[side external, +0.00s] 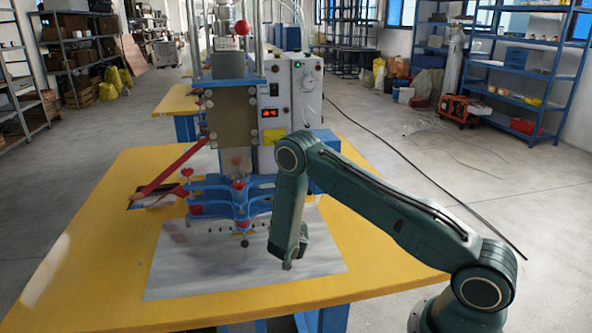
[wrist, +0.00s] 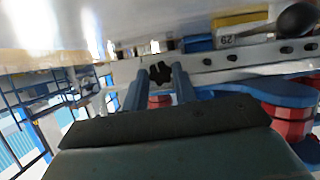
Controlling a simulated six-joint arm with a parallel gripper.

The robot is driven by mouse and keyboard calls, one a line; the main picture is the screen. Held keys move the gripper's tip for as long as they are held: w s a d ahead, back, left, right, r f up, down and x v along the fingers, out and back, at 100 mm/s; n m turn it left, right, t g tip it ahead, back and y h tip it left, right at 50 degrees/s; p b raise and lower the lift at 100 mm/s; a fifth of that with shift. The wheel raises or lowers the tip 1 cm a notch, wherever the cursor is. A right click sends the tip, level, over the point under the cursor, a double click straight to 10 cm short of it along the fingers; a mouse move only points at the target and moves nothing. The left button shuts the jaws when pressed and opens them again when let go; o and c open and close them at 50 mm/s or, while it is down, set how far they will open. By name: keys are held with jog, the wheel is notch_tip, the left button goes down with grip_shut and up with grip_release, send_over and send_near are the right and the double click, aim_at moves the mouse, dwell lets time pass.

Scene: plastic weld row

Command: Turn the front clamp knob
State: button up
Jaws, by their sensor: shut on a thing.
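The front clamp knob (wrist: 160,73), small, black and lobed, shows in the wrist view against a pale metal bar. My gripper (wrist: 160,80) has one blue-grey finger on each side of the knob and is shut on it. The knob's turn angle cannot be read. In the side view my wrist hangs just right of the blue clamp fixture (side external: 222,207) on the welding machine (side external: 285,100). The fingers and their contact with the knob are too small to make out there.
The bar (wrist: 240,62) carries several dark fasteners, and a black ball (wrist: 297,19) sits at upper right. Red-and-blue clamp parts (wrist: 292,125) stand close to my fingers' right. The yellow table (side external: 95,240) has free room at the left and front.

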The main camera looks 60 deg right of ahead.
jog(key=n, duration=0.1)
jog(key=n+g+h, duration=0.1)
jog(key=n, duration=0.1)
jog(key=shift+w+a+f+h, duration=0.1)
jog(key=shift+a+h, duration=0.05)
jog(key=shift+h, duration=0.15)
jog(key=n+g+h, duration=0.1)
jog(key=n, duration=0.1)
jog(key=shift+f+n+h, duration=0.1)
jog(key=shift+n+h, duration=0.2)
jog(key=n+h, duration=0.1)
jog(key=n, duration=0.1)
jog(key=shift+w+a+f+n+g, duration=0.1)
jog(key=shift+n+g, duration=0.2)
jog(key=shift+g, duration=0.1)
jog(key=shift+f+n+h, duration=0.1)
jog(key=shift+n+h, duration=0.8)
jog(key=shift+n, duration=0.8)
jog(key=o, duration=1)
jog(key=shift+c, duration=0.2)
